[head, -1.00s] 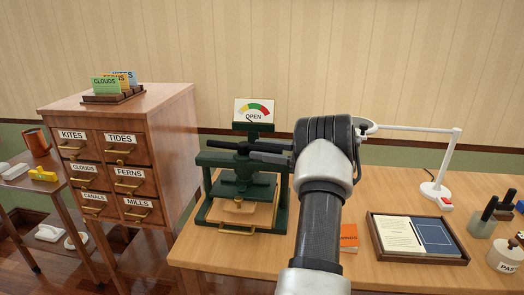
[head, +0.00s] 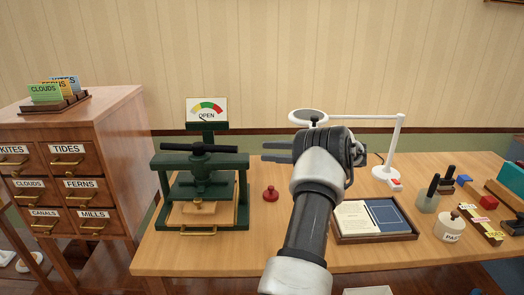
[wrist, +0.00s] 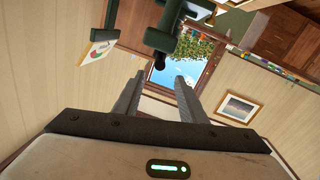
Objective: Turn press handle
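The green press (head: 200,188) stands on the wooden desk, left of centre in the head view. Its black bar handle (head: 199,148) lies level across the top. Part of the press (wrist: 165,36) and the sign (wrist: 97,47) show at the top there, tilted.
A card-drawer cabinet (head: 115,118) stands left of the desk. A red knobbed object (head: 271,194) sits right of the press. A white lamp (head: 388,172), a framed tray (head: 374,239) and several stamps fill the right side.

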